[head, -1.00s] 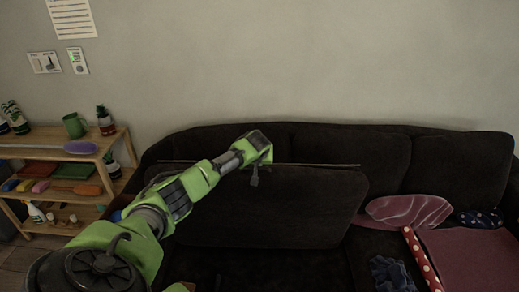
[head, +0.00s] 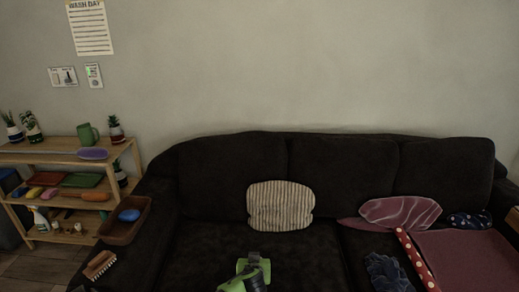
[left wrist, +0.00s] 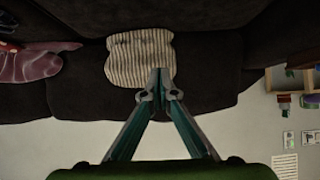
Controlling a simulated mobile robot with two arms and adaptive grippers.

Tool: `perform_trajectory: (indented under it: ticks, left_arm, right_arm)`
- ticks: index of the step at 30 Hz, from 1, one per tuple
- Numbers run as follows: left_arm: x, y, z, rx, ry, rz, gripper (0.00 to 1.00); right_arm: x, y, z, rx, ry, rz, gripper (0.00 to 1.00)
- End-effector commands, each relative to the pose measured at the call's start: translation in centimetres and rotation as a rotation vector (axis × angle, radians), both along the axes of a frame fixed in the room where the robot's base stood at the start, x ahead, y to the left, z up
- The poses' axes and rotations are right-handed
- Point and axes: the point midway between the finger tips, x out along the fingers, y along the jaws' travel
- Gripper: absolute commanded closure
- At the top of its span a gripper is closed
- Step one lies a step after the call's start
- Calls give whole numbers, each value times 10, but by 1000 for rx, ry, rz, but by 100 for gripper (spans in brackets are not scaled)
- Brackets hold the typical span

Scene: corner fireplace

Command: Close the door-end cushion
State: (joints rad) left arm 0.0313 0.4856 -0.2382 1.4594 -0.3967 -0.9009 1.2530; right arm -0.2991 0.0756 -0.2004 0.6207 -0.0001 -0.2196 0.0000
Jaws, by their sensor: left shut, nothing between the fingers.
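The dark sofa's left seat cushion (head: 205,252) lies flat, with no raised panel or gap visible; I take it as the door-end cushion. A striped pillow (head: 280,207) stands against the backrest behind it and also shows in the left wrist view (left wrist: 128,55). My left gripper (head: 254,264) is low at the front of the seat, near the bottom edge of the head view. In the left wrist view its fingertips (left wrist: 162,80) are together and empty, overlapping the pillow's edge in the picture; contact cannot be told. My right gripper is not in view.
A brown tray (head: 112,229) with a blue item and a brush (head: 100,264) rest on the left armrest. Pink cloth (head: 400,213), a dark blue cloth (head: 388,274) and a pink panel (head: 468,258) lie at the right. A wooden shelf (head: 60,154) stands left.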

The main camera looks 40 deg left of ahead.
Motion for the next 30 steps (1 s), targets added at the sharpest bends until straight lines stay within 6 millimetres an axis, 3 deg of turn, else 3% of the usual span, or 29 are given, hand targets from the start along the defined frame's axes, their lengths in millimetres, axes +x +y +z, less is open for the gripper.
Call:
perform_trajectory:
  ticks: [1, 3, 12, 30]
  left_arm:
    - [-10, -9, -23, -5, 2, 0, 100]
    - [-19, -16, -39, -4, 2, 2, 100]
    - [-42, -36, -83, -1, 0, 1, 100]
    - [-47, -40, -91, 1, -1, 0, 100]
  right_arm:
    - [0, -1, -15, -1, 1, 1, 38]
    - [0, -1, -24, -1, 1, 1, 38]
    - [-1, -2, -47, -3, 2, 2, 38]
    - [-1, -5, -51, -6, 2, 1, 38]
